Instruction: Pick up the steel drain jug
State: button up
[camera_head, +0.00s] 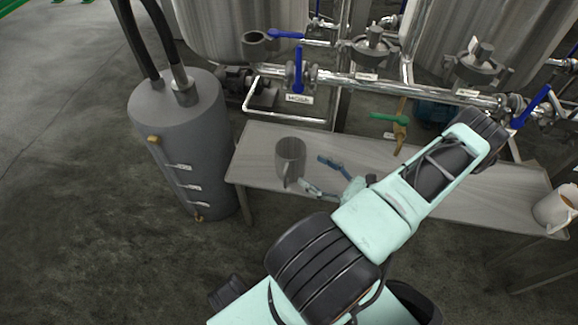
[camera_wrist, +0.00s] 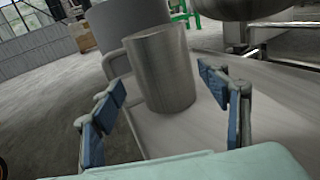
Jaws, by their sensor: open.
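The steel drain jug (camera_head: 290,157) stands upright near the left end of a grey table. It is a grey metal cylinder with a handle. In the wrist view the jug (camera_wrist: 162,72) stands ahead of my gripper, its handle on the left. My gripper (camera_head: 314,173) is open and empty, just right of the jug in the head view, with blue pads on its fingers. In the wrist view my open gripper (camera_wrist: 163,92) has one finger on each side of the jug's lower part in the picture. I cannot tell how far the fingertips reach along it.
The table (camera_head: 262,138) is bare around the jug. A grey cylindrical vessel (camera_head: 182,140) with hoses stands left of the table. Pipes with blue-handled valves (camera_head: 298,68) and large steel tanks (camera_head: 222,30) are behind it.

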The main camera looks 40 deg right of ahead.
aim_at(280, 152)
jog(key=b+x, duration=0.2)
jog(key=x, duration=0.6)
jog(key=shift+w, duration=0.4)
jog(key=c, duration=0.9)
